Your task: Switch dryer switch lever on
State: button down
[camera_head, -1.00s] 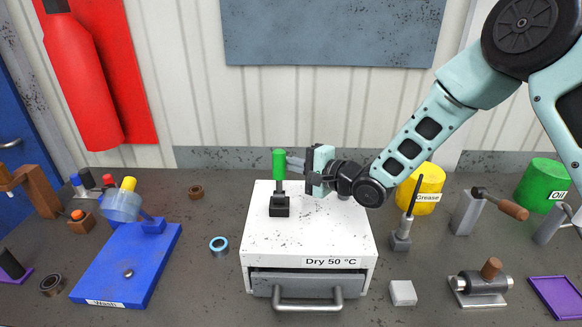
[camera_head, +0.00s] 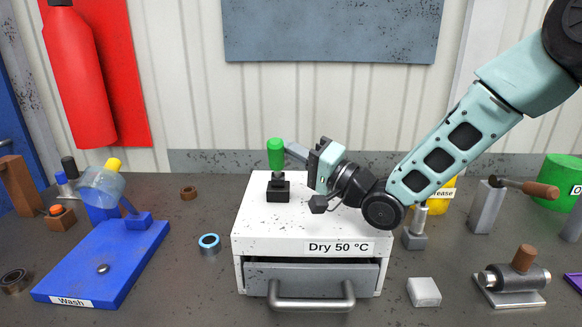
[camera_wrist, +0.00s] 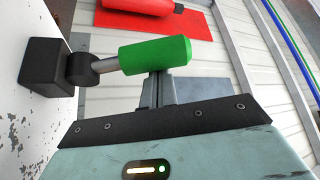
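The dryer is a white box labelled "Dry 50 °C" (camera_head: 300,222) in the middle of the bench. Its switch lever has a green handle (camera_head: 275,153) on a black base at the top's back left, standing nearly upright with a slight lean left. In the wrist view the green handle (camera_wrist: 155,55) crosses in front of the fingertips. My gripper (camera_head: 291,150) is at the handle's right side, its fingers close together and seemingly shut, with nothing between them. The fingertips touch or nearly touch the handle; the exact contact is hidden.
A blue ring (camera_head: 210,243) lies beside the dryer. A grey block (camera_head: 424,292) and a metal clamp-like fixture (camera_head: 512,279) are at right. My forearm spans above the dryer's right side.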

jog(key=shift+s+a+f+n+y+b, duration=0.1)
jog(key=shift+s+f+n+y+b, duration=0.25)
jog(key=shift+s+n+b, duration=0.45)
jog(key=shift+w+b, duration=0.2)
jog(key=shift+b, duration=0.1)
jog(key=shift+r, duration=0.2)
